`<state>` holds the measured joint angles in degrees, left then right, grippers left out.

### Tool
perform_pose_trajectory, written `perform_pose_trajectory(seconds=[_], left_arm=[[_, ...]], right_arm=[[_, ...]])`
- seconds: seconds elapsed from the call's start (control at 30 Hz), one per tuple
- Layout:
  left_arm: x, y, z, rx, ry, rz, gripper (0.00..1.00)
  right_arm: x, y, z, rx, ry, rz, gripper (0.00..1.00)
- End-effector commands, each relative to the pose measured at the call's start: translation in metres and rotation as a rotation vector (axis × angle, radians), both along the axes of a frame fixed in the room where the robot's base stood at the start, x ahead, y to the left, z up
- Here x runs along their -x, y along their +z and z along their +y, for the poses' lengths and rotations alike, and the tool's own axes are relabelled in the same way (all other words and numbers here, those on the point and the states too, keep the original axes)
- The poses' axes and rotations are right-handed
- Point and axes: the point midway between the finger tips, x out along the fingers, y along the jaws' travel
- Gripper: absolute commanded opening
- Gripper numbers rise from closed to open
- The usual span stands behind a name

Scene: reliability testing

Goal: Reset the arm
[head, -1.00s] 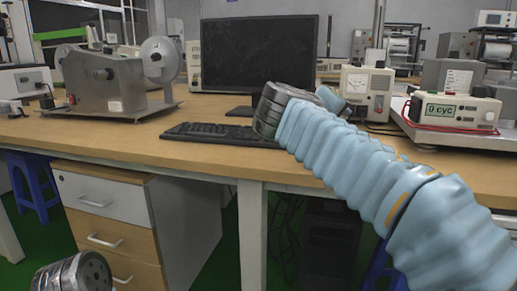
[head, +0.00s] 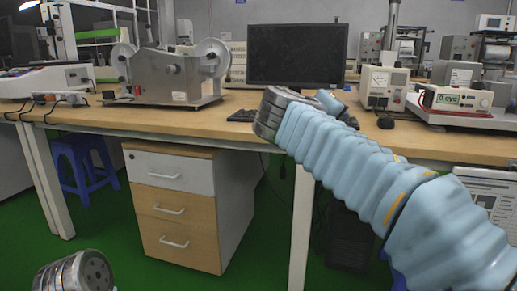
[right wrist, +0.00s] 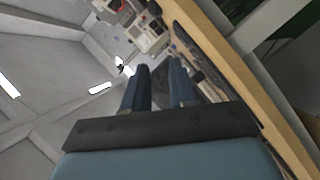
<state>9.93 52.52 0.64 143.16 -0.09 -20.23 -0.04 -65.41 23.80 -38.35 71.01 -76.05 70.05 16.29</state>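My right arm, in a pale blue ribbed sleeve, reaches in from the right in the head view and ends in a grey metal joint in front of the desk (head: 200,116). A small blue part of my right gripper (head: 331,102) shows beyond the sleeve; the rest is hidden. In the right wrist view the two dark blue fingers of my right gripper (right wrist: 160,75) stand apart with an empty gap between them. Of my left arm only a grey metal joint shows at the bottom left in the head view; its gripper is out of the picture.
The desk carries a metal reel machine (head: 172,75), a monitor (head: 297,54), a keyboard (head: 242,115), a meter box (head: 388,86) and a counter unit (head: 459,98). A drawer cabinet (head: 180,205) and a blue stool (head: 85,165) stand below.

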Motion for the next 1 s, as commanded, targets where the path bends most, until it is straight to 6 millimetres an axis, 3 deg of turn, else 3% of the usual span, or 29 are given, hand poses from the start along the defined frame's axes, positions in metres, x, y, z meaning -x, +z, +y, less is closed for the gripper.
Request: perform_pose_trajectory(seconds=[0.27,0.47,0.57,0.67,0.77,0.87,1.0], left_arm=[[-0.001,0.0,-0.001,0.001,-0.002,-0.002,0.43],[0.0,0.0,-0.001,0.001,-0.001,-0.001,0.43],[0.0,0.0,-0.001,0.001,-0.001,-0.001,0.43],[0.0,0.0,-0.001,0.001,-0.001,-0.001,0.43],[0.0,0.0,-0.001,0.001,-0.001,-0.001,0.43],[0.0,0.0,-0.001,0.001,-0.001,-0.001,0.43],[0.0,0.0,-0.001,0.001,-0.001,-0.001,0.43]], right_arm=[[-0.02,-0.042,0.006,-0.001,0.044,0.084,0.26],[-0.04,-0.095,0.014,-0.018,0.101,0.183,0.26],[-0.049,-0.131,0.019,-0.035,0.136,0.249,0.26],[-0.059,-0.181,0.022,-0.065,0.178,0.333,0.26],[-0.064,-0.246,0.025,-0.122,0.224,0.441,0.26],[-0.06,-0.324,0.028,-0.209,0.271,0.563,0.26],[-0.036,-0.429,0.029,-0.376,0.309,0.716,0.26]])
